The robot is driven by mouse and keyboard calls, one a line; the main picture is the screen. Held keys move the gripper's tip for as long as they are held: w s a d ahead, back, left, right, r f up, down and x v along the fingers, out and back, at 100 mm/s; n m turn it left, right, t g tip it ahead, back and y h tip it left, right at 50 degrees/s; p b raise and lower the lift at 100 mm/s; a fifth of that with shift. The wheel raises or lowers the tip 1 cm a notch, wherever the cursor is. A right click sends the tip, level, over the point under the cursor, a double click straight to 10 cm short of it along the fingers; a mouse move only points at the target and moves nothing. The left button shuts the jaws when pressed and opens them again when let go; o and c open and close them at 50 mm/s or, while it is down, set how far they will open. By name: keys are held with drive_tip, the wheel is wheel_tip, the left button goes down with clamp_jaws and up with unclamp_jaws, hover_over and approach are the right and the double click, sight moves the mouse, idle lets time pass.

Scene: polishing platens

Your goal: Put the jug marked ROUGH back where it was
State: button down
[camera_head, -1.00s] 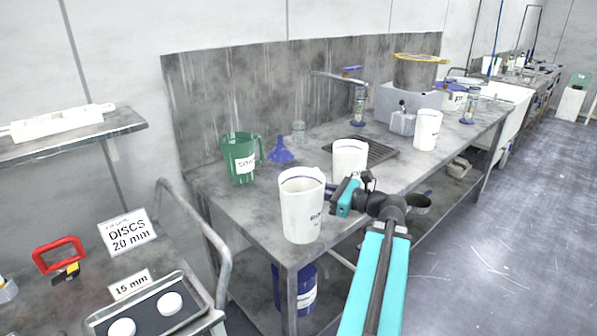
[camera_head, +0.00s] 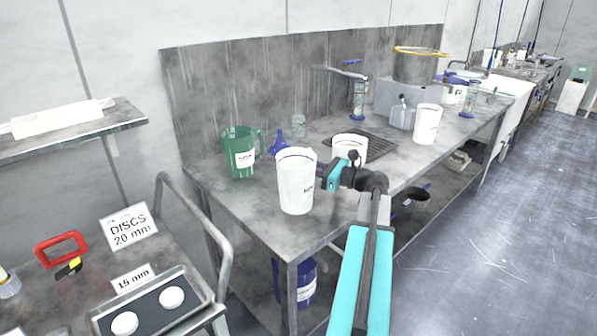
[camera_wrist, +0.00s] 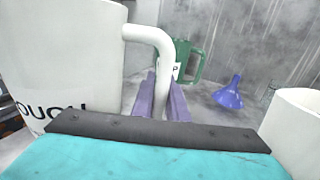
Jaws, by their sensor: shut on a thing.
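The white jug (camera_head: 296,182) marked ROUGH is upright near the front left of the steel bench (camera_head: 240,212). Its lettering, partly cut off, and its handle show large in the wrist view (camera_wrist: 60,60). My gripper (camera_wrist: 160,105) is shut on the jug's handle, one purple finger on each side of it. In the head view my gripper (camera_head: 326,182) is at the jug's right side. I cannot tell whether the jug's base touches the bench top.
A second white jug (camera_head: 350,147) stands close behind on the right, and a third (camera_head: 427,124) farther along. A green SOAP jug (camera_head: 240,153) and a blue funnel (camera_head: 278,143) stand behind left. The bench's front left corner is bare.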

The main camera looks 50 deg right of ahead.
drive_tip(key=shift+w+d+f, duration=0.1)
drive_tip(key=shift+w+d, duration=0.8)
drive_tip(key=shift+w, duration=0.15)
drive_tip(key=shift+f, duration=1.9)
drive_tip(key=c, duration=1.7)
unclamp_jaws()
drive_tip(key=shift+c, duration=0.2)
drive_tip(key=v, duration=1.2)
drive_tip(key=shift+a, duration=0.1)
drive_tip(key=shift+s, duration=0.1)
